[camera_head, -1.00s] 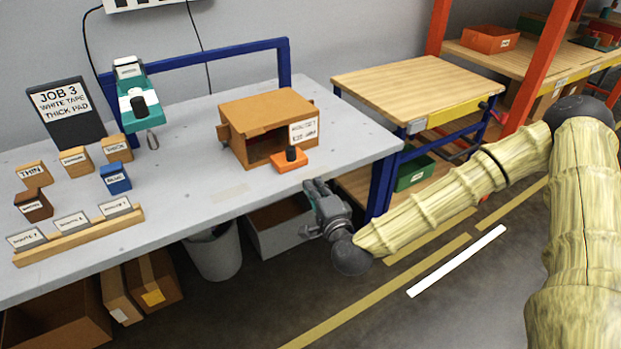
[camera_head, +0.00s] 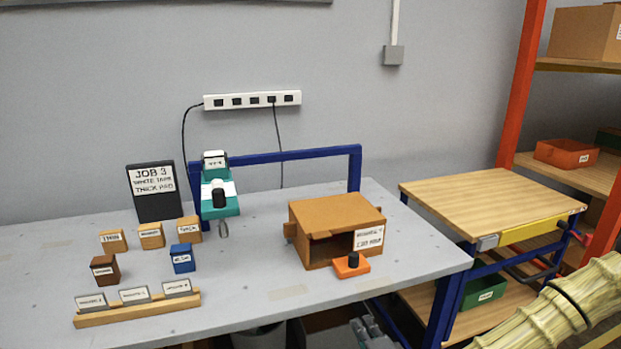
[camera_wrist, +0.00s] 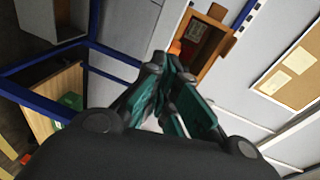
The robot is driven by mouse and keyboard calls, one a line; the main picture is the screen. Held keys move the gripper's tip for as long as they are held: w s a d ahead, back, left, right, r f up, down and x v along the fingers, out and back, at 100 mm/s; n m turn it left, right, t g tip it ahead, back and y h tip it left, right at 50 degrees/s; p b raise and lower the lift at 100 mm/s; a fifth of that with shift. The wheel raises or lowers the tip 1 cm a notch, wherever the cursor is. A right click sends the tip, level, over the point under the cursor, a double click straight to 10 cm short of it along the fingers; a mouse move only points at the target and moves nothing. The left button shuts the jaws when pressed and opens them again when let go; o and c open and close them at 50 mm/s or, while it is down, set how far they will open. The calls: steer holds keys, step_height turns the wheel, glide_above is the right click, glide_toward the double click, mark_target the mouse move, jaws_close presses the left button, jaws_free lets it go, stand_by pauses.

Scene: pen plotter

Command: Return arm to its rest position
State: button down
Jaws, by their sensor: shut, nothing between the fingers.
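My arm (camera_head: 550,312) shows at the lower right in the head view, in a pale yellow ribbed cover. My gripper (camera_head: 368,333) is partly seen at the bottom edge of the head view, in front of and below the table's front edge. In the wrist view my gripper (camera_wrist: 172,98) has its dark green fingers brought together with nothing held. It is apart from the table and from the cardboard box (camera_head: 304,225). The box's open front also shows in the wrist view (camera_wrist: 212,28).
The grey table (camera_head: 250,265) bears a job sign (camera_head: 150,205), a teal plotter head (camera_head: 218,192), small labelled blocks, a card rack (camera_head: 130,318) and an orange knob unit (camera_head: 351,265). A wooden workbench (camera_head: 490,203) and orange shelving (camera_head: 522,90) stand at the right.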

steer(key=s+a+f+n+g+y+p, duration=0.1)
steer(key=s+a+f+n+g+p, duration=0.25)
steer(key=s+f+n+g, duration=1)
steer(key=s+d+f+h, duration=0.1)
steer(key=s+d+f, duration=0.1)
steer(key=s, duration=0.5)
steer(key=s+d+f+g+h+p, duration=0.1)
steer(key=s+d+f, duration=0.2)
steer(key=s+d, duration=0.2)
steer(key=s+d+f+g+h+p, duration=0.1)
steer(key=s+d+f+h, duration=0.1)
steer(key=s, duration=0.7)
steer(key=shift+d+f+n, duration=0.35)
steer(key=shift+d+f, duration=0.35)
steer(key=shift+d, duration=0.55)
